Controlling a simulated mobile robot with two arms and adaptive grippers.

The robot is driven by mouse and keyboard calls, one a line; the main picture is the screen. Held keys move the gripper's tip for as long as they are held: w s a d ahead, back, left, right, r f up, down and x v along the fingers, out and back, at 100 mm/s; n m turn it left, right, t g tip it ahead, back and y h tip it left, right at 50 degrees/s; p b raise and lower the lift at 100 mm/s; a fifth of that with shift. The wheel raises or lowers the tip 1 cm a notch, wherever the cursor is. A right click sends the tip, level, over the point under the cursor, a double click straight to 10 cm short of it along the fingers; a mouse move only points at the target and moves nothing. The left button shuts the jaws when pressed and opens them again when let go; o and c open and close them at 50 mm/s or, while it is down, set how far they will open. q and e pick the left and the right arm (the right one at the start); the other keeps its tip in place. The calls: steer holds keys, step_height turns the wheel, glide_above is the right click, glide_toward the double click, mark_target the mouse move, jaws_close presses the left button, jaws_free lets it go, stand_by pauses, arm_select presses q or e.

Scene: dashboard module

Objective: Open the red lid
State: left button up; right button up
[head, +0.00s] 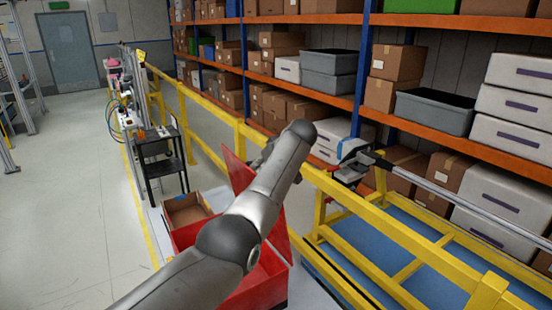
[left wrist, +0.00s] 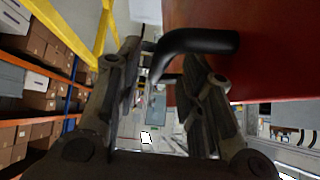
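The red box (head: 268,290) stands low in the middle of the head view. Its red lid (head: 237,170) is raised and tilted up, with my left arm crossing in front of it. In the left wrist view the red lid (left wrist: 265,45) fills the upper right, and a black handle (left wrist: 195,42) curves out from it. My left gripper (left wrist: 160,58) has its fingers apart, with the bent end of the handle between or just beyond the fingertips. I cannot tell whether they touch it. In the head view this gripper (head: 262,158) is mostly hidden behind my arm. My right gripper does not show.
A yellow rail (head: 380,225) runs close along the right of the box. Shelves (head: 335,95) with cartons and bins stand behind it. A grey bar (head: 450,195) crosses at right. A cardboard box (head: 187,212) and black cart (head: 160,160) stand left. The left floor is clear.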

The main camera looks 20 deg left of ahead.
arm_select(q)
steer(key=v, duration=0.9)
steer(key=shift+s+f, duration=0.1)
steer(key=shift+s, duration=0.05)
